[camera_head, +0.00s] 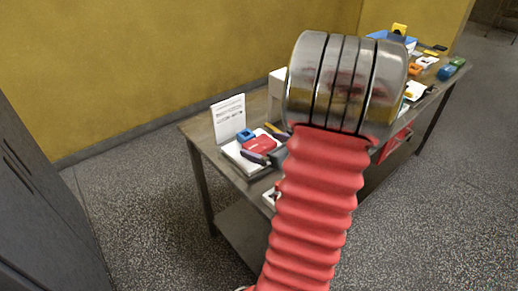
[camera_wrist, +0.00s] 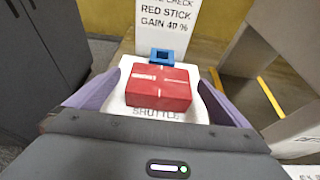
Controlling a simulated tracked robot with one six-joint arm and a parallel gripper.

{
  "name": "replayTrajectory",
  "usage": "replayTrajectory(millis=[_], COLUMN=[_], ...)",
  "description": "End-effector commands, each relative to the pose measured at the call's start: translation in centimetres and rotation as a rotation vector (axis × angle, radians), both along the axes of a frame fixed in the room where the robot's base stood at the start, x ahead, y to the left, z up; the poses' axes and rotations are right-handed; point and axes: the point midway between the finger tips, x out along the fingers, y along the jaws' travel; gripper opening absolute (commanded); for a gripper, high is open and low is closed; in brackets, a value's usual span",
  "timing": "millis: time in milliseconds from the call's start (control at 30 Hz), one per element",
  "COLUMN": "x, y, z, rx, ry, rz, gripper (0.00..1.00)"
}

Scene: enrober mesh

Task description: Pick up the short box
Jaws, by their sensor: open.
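A low red box (camera_wrist: 158,90) with pale tape-like lines on top is the likely short box. It rests on a white pad marked "SHUTTLE" (camera_wrist: 150,113) and also shows in the head view (camera_head: 259,144). My gripper (camera_wrist: 160,84) is open, with one purple finger on each side of the box in the wrist view. I cannot tell how far the fingertips are above the pad or whether they touch the box. A small blue block with an opening (camera_wrist: 162,56) stands just behind the box.
A white sign card (camera_head: 228,118) stands upright behind the pad on the dark table (camera_head: 203,133). In the wrist view a pale box-like structure (camera_wrist: 265,50) and a yellow stick (camera_wrist: 271,98) lie to the right. Blue, orange and green items crowd the table's far end.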

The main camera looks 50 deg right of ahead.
Motion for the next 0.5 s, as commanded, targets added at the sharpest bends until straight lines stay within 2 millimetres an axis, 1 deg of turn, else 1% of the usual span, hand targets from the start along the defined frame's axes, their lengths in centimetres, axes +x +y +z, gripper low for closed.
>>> replayTrajectory(millis=[100,200,500], x=[1.5,2.3,2.5], y=[-0.3,-0.5,-0.6], z=[-0.7,-0.9,-1.0], rx=[0.002,0.001,0.0], ry=[0.001,-0.001,0.0], rz=[0.004,0.001,0.001], gripper=[1.0,1.0,1.0])
